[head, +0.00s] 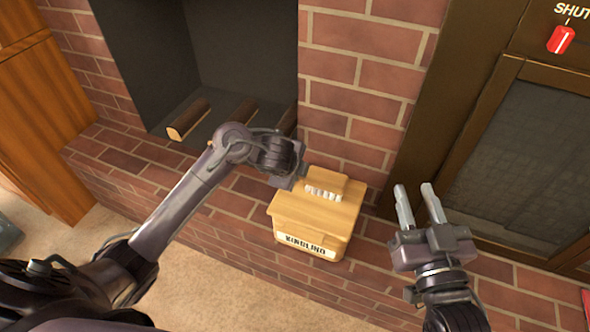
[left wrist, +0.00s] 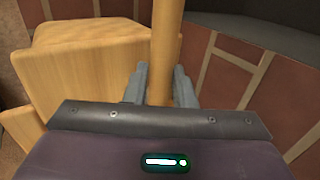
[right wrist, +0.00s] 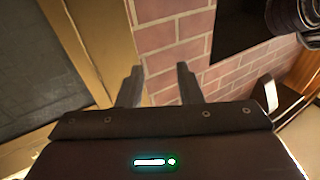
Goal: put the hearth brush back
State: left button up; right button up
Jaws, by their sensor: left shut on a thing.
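In the head view, a pale wooden brush head with white bristles (head: 323,193), which looks like the hearth brush, shows over the wooden kindling box (head: 342,220). I cannot tell whether it touches the box. My left gripper (head: 299,175) is at its left end, fingers mostly hidden by the wrist. In the left wrist view, the gripper (left wrist: 159,88) is shut on a round wooden handle (left wrist: 166,45), with the box (left wrist: 95,60) close on the left. My right gripper (head: 416,190) is open and empty, right of the box; its fingers also show in the right wrist view (right wrist: 159,75).
The box stands on a brick hearth ledge (head: 225,215) against a brick wall. A dark fireplace opening with logs (head: 188,119) is at upper left. Carpet lies in front.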

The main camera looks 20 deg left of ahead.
pick_arm(q)
jog(key=shift+f, duration=0.1)
jog(key=o, duration=0.9)
pick_arm(e)
jog(key=shift+r+t, duration=0.3)
jog(key=shift+r, duration=0.25)
